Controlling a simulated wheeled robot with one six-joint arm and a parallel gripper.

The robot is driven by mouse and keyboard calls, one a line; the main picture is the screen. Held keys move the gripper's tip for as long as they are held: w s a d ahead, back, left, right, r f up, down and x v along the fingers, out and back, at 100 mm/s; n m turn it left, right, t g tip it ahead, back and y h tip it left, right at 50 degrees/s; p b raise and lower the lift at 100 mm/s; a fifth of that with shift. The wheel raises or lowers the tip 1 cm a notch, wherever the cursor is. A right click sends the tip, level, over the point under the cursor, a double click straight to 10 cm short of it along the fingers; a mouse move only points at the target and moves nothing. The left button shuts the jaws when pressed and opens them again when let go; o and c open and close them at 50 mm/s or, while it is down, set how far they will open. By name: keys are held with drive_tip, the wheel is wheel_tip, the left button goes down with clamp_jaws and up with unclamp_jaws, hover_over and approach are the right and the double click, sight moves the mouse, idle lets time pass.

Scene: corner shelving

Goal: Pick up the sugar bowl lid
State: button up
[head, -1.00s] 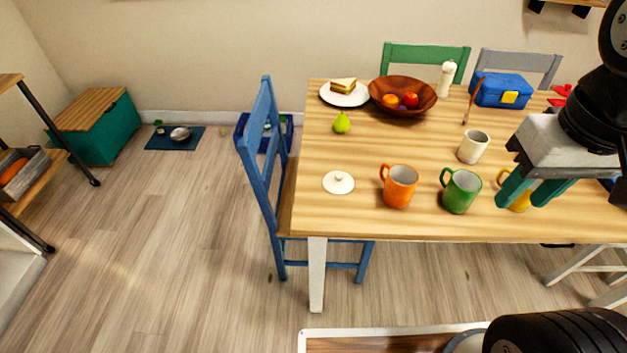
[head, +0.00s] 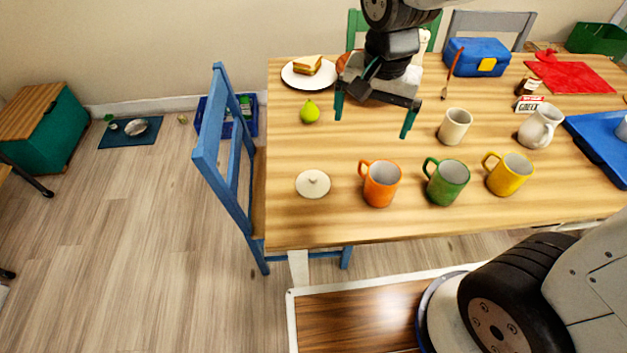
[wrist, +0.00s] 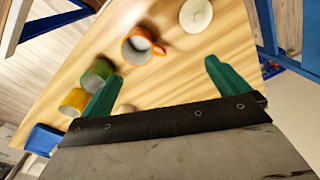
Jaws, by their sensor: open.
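The sugar bowl lid (head: 313,184) is a round, cream-white disc with a small knob, lying flat on the table near its left front corner. It also shows at the top of the wrist view (wrist: 196,15). My gripper (head: 372,127) has green fingers and is open and empty. In the head view it appears above the table, up and to the right of the lid, well apart from it. In the wrist view, the lid lies beyond the two fingertips (wrist: 160,72), with clear table between. I cannot see the sugar bowl for certain.
An orange mug (head: 381,187) stands right of the lid, then a green mug (head: 446,184) and a yellow mug (head: 510,176). A pear (head: 310,112) and a sandwich plate (head: 299,82) are behind it. A blue chair (head: 236,165) stands at the table's left edge.

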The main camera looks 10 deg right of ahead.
sight(311, 178)
drive_tip(key=w+a+f+m, duration=0.4)
drive_tip(key=a+f, duration=0.7)
drive_tip(key=f, duration=0.3)
drive_tip(key=shift+g, duration=0.3)
drive_tip(key=f, duration=0.8)
drive_tip(key=shift+s+d, duration=0.1)
drive_tip(key=shift+d, duration=0.15)
drive_tip(key=c, duration=1)
